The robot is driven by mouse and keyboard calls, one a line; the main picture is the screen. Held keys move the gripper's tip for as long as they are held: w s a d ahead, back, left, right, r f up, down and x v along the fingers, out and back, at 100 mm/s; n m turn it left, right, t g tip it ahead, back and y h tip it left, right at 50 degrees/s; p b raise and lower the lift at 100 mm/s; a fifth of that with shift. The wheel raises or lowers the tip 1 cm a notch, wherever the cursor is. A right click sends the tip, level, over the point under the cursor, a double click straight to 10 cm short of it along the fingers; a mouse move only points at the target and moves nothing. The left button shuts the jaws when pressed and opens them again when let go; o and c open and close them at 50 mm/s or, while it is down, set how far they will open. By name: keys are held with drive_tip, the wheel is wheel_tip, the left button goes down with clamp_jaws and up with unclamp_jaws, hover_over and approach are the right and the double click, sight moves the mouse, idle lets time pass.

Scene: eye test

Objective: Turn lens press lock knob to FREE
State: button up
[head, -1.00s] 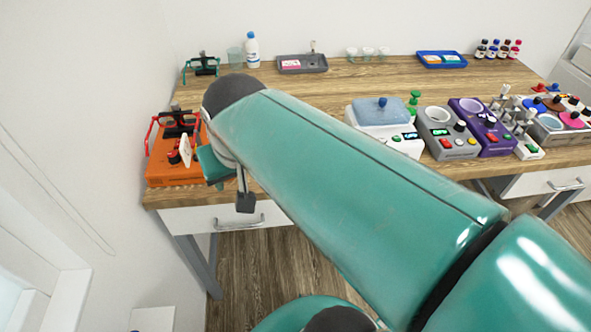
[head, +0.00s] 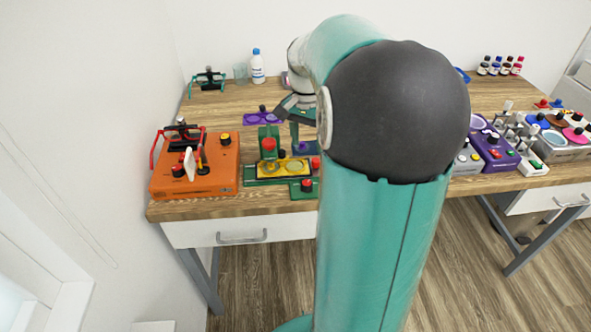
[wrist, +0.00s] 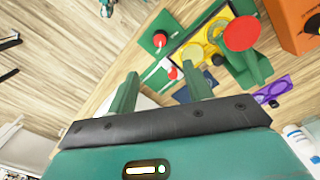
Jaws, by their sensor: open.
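The green lens press (head: 268,170) stands at the front left of the table, with a yellow plate (head: 291,166) on its base. It has a red top knob (head: 268,145). A red knob (head: 306,185) sits on a small green plate at its front right, and also shows in the wrist view (wrist: 159,40). Another small red part (head: 316,163) is beside the yellow plate. No FREE mark is legible, so which knob is the lock cannot be told. My gripper (wrist: 163,85) is open and empty, above and apart from the press; my arm partly hides it in the head view.
An orange device (head: 200,168) with red frames stands left of the press. A purple plate (head: 262,118) lies behind it. A white bottle (head: 257,68) and a cup (head: 240,72) are farther back. Purple and grey devices (head: 495,152) crowd the right. Bare wood shows at back left.

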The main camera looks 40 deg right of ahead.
sight(307, 183)
drive_tip(key=f, duration=1.3)
drive_tip(key=shift+s+f, duration=0.25)
drive_tip(key=shift+f, duration=0.1)
drive_tip(key=c, duration=1)
